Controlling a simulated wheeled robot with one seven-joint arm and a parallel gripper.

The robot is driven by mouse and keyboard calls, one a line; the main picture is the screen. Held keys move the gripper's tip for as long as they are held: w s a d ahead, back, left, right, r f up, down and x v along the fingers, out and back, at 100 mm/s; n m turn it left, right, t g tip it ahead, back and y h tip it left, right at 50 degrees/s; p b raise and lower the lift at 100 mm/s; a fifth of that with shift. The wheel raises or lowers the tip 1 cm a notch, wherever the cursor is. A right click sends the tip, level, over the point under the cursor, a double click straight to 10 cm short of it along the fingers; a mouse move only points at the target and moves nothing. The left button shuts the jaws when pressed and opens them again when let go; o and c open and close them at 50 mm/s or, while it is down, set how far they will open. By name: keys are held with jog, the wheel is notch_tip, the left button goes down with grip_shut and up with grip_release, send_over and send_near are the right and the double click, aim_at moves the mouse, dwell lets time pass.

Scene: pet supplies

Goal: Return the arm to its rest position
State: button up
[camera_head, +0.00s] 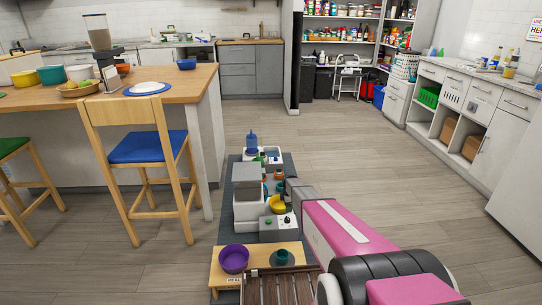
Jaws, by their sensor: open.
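My arm reaches in from the lower right corner, with pink, white and black links. It stretches forward and left, low over the right side of a dark mat (284,163) on the floor. Its far end is by a cluster of small items on the mat. I cannot make out my gripper's fingers; they are hidden behind the arm or lost among these items. I see nothing held.
The mat bears grey and white boxes, a blue bottle (252,141) and a yellow bowl (278,203). A low wooden stand (226,279) holds a purple bowl (234,259). A blue-seated stool (140,147) and island are left. Floor right of the mat is clear.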

jog(key=s+r+m, duration=0.9)
jog(key=s+r, duration=0.5)
jog(key=s, duration=0.4)
jog(key=s+r+m, duration=0.9)
jog(key=s+r, duration=0.5)
jog(key=s, duration=0.5)
jog(key=shift+r, duration=0.35)
jog(key=shift+s, duration=0.1)
